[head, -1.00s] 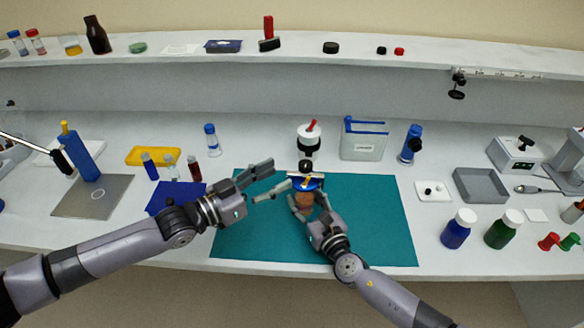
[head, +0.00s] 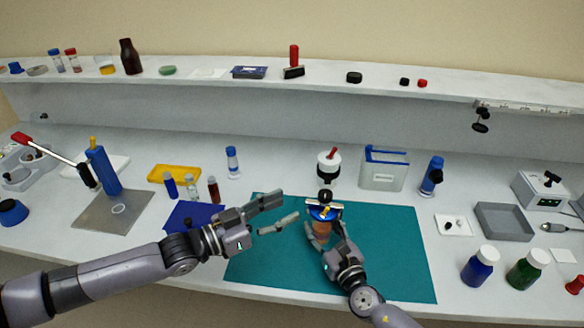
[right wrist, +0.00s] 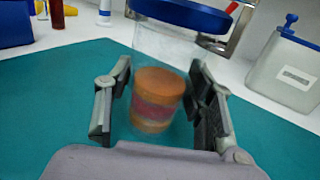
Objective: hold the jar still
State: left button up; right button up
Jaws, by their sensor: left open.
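The jar (head: 321,226) is clear with orange and red contents and a blue lid. It stands over the teal mat (head: 390,270), and it also shows in the right wrist view (right wrist: 158,100). My right gripper (right wrist: 160,85) has one finger on each side of the jar's body, close against the glass. Any thin gap there is hard to see. A black knob and pale bar (head: 325,198) show at the lid in the head view. My left gripper (head: 281,213) is open and empty, left of the jar, with its fingers pointing towards it.
The mat's right part is clear.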

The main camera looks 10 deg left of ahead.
jog(key=o, duration=0.5)
jog(key=shift+c, duration=0.2)
